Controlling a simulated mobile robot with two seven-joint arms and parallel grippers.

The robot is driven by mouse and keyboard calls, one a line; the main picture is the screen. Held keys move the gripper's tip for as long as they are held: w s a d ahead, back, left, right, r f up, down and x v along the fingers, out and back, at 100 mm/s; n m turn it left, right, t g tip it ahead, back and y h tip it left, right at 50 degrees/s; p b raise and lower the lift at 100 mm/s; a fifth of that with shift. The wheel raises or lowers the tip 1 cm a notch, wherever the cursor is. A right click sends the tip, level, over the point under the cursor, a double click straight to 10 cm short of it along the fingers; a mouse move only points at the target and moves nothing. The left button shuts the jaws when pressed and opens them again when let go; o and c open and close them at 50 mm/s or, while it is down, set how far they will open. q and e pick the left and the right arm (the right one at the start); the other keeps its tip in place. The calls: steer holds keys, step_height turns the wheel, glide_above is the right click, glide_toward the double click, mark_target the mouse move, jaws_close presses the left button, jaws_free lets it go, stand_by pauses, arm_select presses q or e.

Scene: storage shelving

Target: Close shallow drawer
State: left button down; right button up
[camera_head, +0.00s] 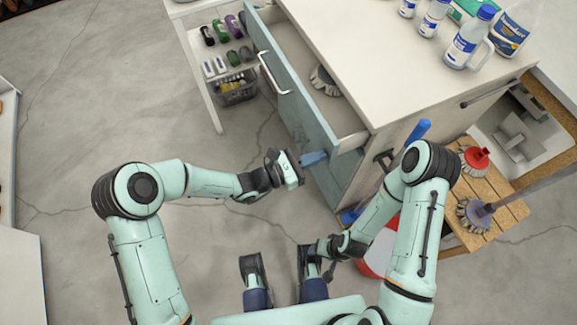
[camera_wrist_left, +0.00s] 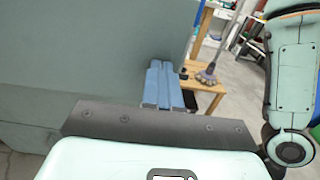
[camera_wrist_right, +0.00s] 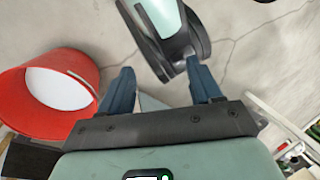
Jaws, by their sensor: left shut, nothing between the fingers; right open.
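The shallow drawer is pulled out of the white-topped cabinet (camera_head: 420,75). Its blue-grey front (camera_head: 292,108) has a pale bar handle (camera_head: 272,75), and a round bristled brush head (camera_head: 323,82) lies inside. My left gripper (camera_head: 315,158) is shut and empty, its blue fingertips beside the near end of the drawer front. Contact cannot be told. In the left wrist view the closed fingers (camera_wrist_left: 162,85) sit beside a broad teal-grey panel (camera_wrist_left: 80,60). My right gripper (camera_wrist_right: 160,88) is open and empty, held low near my base, away from the drawer.
Bottles (camera_head: 465,40) stand on the cabinet top. A wooden slatted stand (camera_head: 490,205) with brushes is at the right. A red bucket (camera_wrist_right: 45,95) stands near my right gripper. A white shelf with small items (camera_head: 225,50) is behind the drawer. The floor left of the drawer is clear.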

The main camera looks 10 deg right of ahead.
mark_target(355, 141)
arm_select(q)
steer(key=b+x, duration=0.1)
steer(key=x, duration=1)
steer(key=shift+f, duration=0.1)
steer(key=shift+d, duration=0.2)
arm_select(e)
steer(key=shift+w+d+f+t, duration=0.2)
steer(key=shift+w+d+f, duration=0.1)
steer(key=shift+w+f, duration=0.25)
steer(key=shift+w+d+f+t, duration=0.25)
steer(key=shift+w+f, duration=0.2)
steer(key=shift+w, duration=0.2)
arm_select(q)
steer(key=shift+d+r, duration=0.15)
steer(key=shift+r, duration=0.1)
